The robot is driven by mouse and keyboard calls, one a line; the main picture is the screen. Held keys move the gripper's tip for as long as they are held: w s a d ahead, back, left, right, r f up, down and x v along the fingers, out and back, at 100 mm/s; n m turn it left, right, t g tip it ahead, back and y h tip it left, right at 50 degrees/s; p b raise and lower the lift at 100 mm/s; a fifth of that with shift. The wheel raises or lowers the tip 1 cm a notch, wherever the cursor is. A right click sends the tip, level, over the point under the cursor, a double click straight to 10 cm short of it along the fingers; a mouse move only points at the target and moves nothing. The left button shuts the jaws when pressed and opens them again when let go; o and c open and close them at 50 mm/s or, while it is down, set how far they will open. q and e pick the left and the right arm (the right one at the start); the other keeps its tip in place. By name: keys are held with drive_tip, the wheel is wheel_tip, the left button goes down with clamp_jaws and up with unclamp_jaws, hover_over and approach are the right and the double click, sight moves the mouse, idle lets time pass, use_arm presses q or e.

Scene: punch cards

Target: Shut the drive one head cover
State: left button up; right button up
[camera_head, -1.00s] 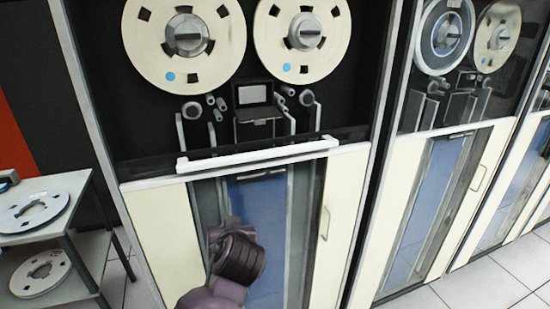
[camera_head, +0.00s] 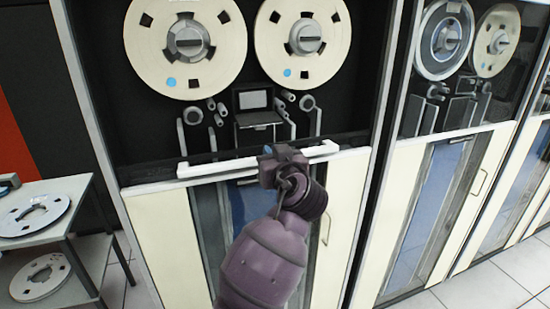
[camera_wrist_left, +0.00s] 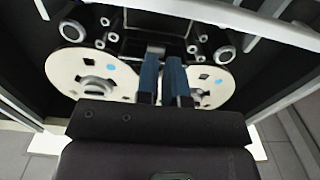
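Drive one is the tape cabinet in the middle of the head view, with two cream reels, the left reel (camera_head: 150,65) and the right reel (camera_head: 340,60). Between and below them is a small dark head unit with a raised, framed cover (camera_head: 253,99) that looks open. My left gripper (camera_head: 268,152) is in front of the white bar, below and slightly right of the cover, apart from it. In the left wrist view, its blue fingers (camera_wrist_left: 163,62) point toward the reels and heads, close together with a narrow gap and nothing seen between them. My right gripper is out of view.
A white horizontal bar (camera_head: 205,169) crosses the front of drive one below the heads, close to my left gripper. Guide posts and rollers flank the head unit. A second tape drive (camera_head: 445,130) stands to the right. A small table (camera_head: 75,225) with a reel stands at left.

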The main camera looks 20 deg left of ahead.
sight(260, 121)
use_arm(q)
drive_tip(key=shift+x, duration=3.55)
drive_tip(key=shift+r, duration=0.1)
drive_tip(key=shift+r+p, duration=1.55)
drive_tip(key=shift+r, duration=0.85)
drive_tip(key=shift+w+a+r, duration=0.15)
drive_tip(key=shift+w+a+r+p, duration=0.3)
drive_tip(key=shift+w+a+r, duration=0.2)
drive_tip(key=shift+w+r, duration=0.3)
drive_tip(key=shift+s, duration=0.15)
drive_tip(key=b+v, duration=0.1)
drive_tip(key=v, duration=1.1)
drive_tip(key=shift+b, duration=0.4)
